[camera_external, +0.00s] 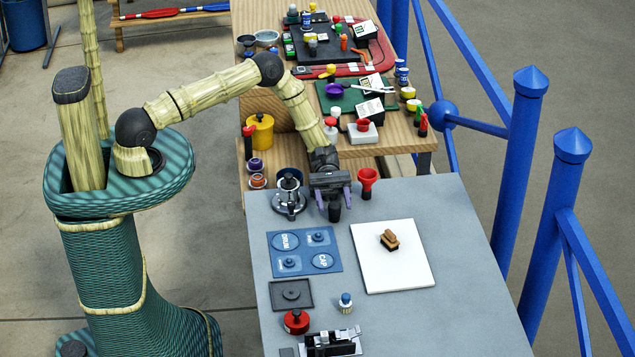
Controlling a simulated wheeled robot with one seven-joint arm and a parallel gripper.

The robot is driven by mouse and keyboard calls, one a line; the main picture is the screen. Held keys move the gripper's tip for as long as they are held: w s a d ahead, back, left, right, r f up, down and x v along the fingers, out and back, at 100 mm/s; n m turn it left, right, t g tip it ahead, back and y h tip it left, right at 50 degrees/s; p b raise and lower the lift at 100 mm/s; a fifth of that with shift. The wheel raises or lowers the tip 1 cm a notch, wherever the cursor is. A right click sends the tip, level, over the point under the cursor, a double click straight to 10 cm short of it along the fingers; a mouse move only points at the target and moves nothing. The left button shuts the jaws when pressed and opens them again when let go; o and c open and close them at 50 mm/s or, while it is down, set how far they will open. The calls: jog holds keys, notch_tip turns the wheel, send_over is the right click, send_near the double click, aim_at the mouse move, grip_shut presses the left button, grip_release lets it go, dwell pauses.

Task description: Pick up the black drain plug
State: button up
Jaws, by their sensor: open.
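My gripper (334,203) is open and points down over the far part of the grey table, its two purple fingers apart. A small black piece (335,213) shows between and just below the fingertips; it may be the drain plug, but I cannot tell whether the fingers touch it. A flat black disc with a knob (291,293) lies on a dark square tray (305,304) nearer the camera. A blue mat (276,263) has printed circles with lettering and small dark knobbed pieces on it.
A metal fitting (289,204) stands left of my gripper, a red funnel-like cup (367,183) right of it. A white board (410,278) bears a brown brush-like block (389,240). A red round part (296,321) stands near the front. The table's right side is clear.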

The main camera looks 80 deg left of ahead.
jog(key=c, duration=1)
jog(key=shift+r, duration=0.1)
jog(key=shift+c, duration=0.2)
notch_tip(320, 180, up, 10)
jog(key=b, duration=0.1)
jog(key=shift+b, duration=0.3)
